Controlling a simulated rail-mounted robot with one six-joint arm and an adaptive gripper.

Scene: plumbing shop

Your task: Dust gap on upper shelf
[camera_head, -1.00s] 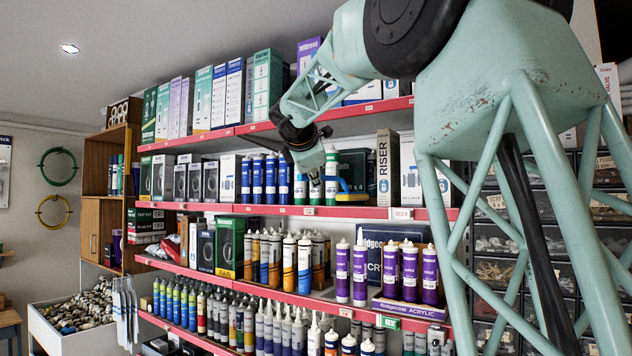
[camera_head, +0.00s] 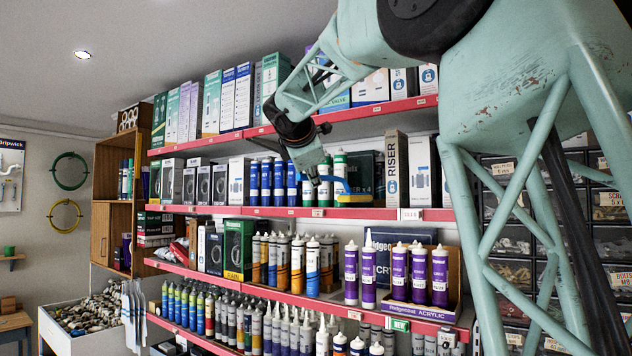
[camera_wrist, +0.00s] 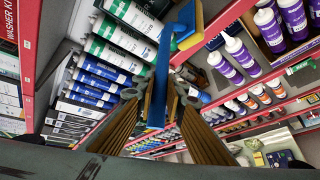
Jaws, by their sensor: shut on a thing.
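My gripper (camera_head: 316,178) is in front of the shelf that holds blue and green tubes. In the wrist view its fingers (camera_wrist: 158,95) are shut on the blue handle (camera_wrist: 161,70) of a brush-like tool. The tool's yellow part (camera_wrist: 190,38) shows beyond the fingertips, and the tool also shows in the head view (camera_head: 353,198). It is at the shelf (camera_head: 275,212), in front of a dark green box (camera_head: 366,172) and right of the green-and-white tubes (camera_head: 340,168). Whether it touches the shelf is not clear.
Blue tubes (camera_head: 266,180) stand left of my gripper; a RISER box (camera_head: 396,170) stands right of the tool. Boxes fill the shelf above (camera_head: 228,137). Purple tubes (camera_head: 419,274) stand on the shelf below. Small-parts drawers (camera_head: 500,265) are at the right.

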